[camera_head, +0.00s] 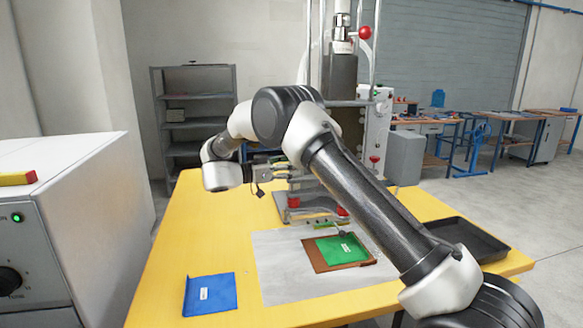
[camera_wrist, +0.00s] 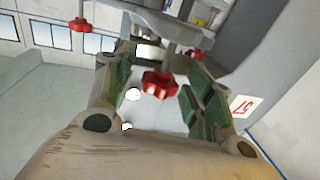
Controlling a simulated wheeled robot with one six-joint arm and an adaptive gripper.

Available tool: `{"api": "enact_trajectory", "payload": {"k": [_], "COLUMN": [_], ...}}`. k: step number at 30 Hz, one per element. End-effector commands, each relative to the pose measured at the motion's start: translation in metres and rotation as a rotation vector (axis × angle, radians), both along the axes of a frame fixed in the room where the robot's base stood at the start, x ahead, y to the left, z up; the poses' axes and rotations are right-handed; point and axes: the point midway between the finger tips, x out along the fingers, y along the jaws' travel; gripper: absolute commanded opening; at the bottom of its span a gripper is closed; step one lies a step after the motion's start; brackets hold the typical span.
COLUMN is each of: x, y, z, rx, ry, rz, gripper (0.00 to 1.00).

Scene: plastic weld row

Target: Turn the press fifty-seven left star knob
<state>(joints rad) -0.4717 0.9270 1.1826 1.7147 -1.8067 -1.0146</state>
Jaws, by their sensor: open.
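Press fifty-seven (camera_head: 342,85) stands at the back of the yellow table, partly hidden behind my arm. In the wrist view, a red star knob (camera_wrist: 160,84) appears in the gap between the fingers of my gripper (camera_wrist: 158,62). The gripper is open; I see no finger touching the knob. A second red knob (camera_wrist: 81,25) is at the upper left of that view. A plate with an upside-down "57" (camera_wrist: 243,106) is at the right. In the head view, my gripper (camera_head: 270,172) is beside the press's lower frame, above a red knob (camera_head: 293,202). I cannot tell which knob is the left one.
A green pad on a brown sheet (camera_head: 368,261) lies in front of the press. A blue folder (camera_head: 209,294) and a black tray (camera_head: 466,238) also lie on the yellow table (camera_head: 165,250). A grey-white cabinet (camera_head: 75,200) stands at the left.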

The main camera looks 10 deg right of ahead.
Motion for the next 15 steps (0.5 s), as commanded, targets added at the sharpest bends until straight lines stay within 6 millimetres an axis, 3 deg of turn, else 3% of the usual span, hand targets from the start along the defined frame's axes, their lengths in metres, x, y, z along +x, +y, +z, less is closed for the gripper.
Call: {"api": "enact_trajectory", "payload": {"k": [5, 15], "x": [-0.004, -0.018], "y": [0.021, 0.093], "z": [-0.001, -0.001], "rx": [-0.001, 0.000], "ry": [-0.001, -0.001], "rz": [0.003, 0.002], "gripper": [0.53, 0.53]}}
